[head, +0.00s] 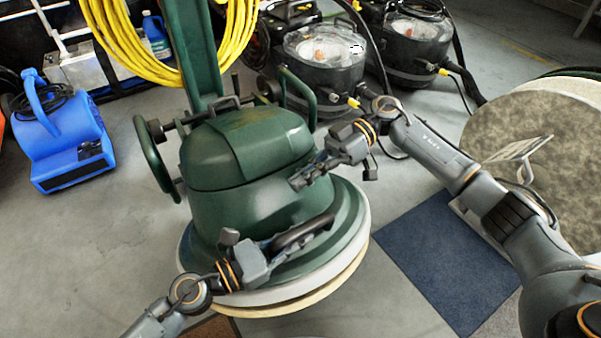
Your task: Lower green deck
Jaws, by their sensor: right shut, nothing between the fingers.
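The green deck (232,190) is the domed body of a floor machine in the middle of the head view. It has a pale skirt and a cream pad (300,306) beneath it, above the floor or on it; I cannot tell which. A black handle (304,232) sits on the deck's lower front. My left gripper (270,248) is at the near end of this handle, overlapping it; whether its fingers are closed around it is unclear. My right gripper (296,181) is shut and empty, beside the deck's right side, above the handle.
A blue mat (450,268) lies on the floor to the right. A stack of large round pads (540,130) stands at far right. Black vacuums (325,65) are behind, a blue blower (62,135) at left. A yellow cable (150,45) hangs by the green column (193,50).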

